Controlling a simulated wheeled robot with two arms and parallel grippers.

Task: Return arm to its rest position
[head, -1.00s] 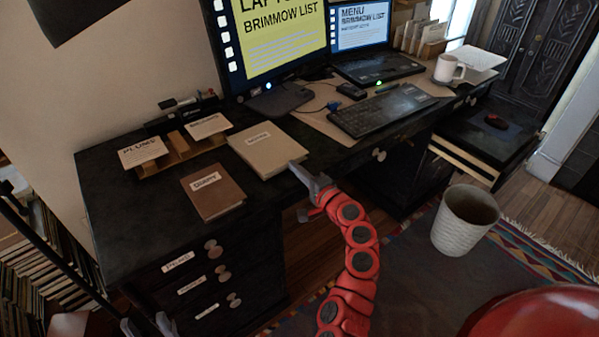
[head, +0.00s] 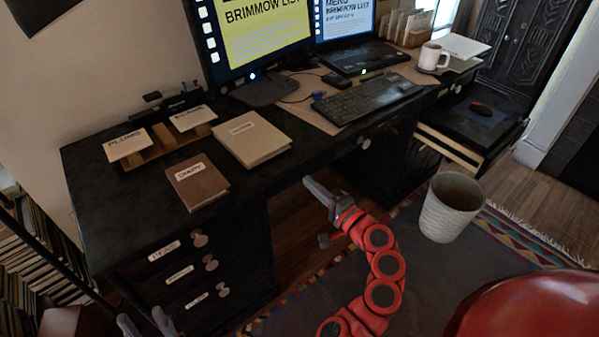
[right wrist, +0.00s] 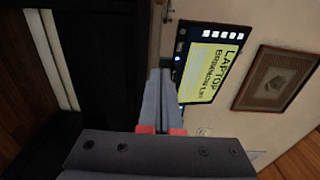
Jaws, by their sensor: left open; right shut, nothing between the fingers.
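My right arm (head: 378,262), red with dark round joints, reaches up from the bottom of the head view. Its grey right gripper (head: 318,190) is shut and empty, in front of the desk's front edge and apart from the books. In the right wrist view the right gripper's fingers (right wrist: 158,98) lie together with nothing between them. My left gripper (head: 146,322) shows only its grey fingertips at the bottom left of the head view, spread apart and empty, by the desk drawers.
The black desk (head: 100,200) holds a brown book (head: 197,183), a beige book (head: 250,138), a keyboard (head: 365,100), a monitor (head: 262,35) and a mug (head: 432,57). A woven bin (head: 446,212) stands on the rug right of my right arm. An open drawer (head: 470,130) juts out at right.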

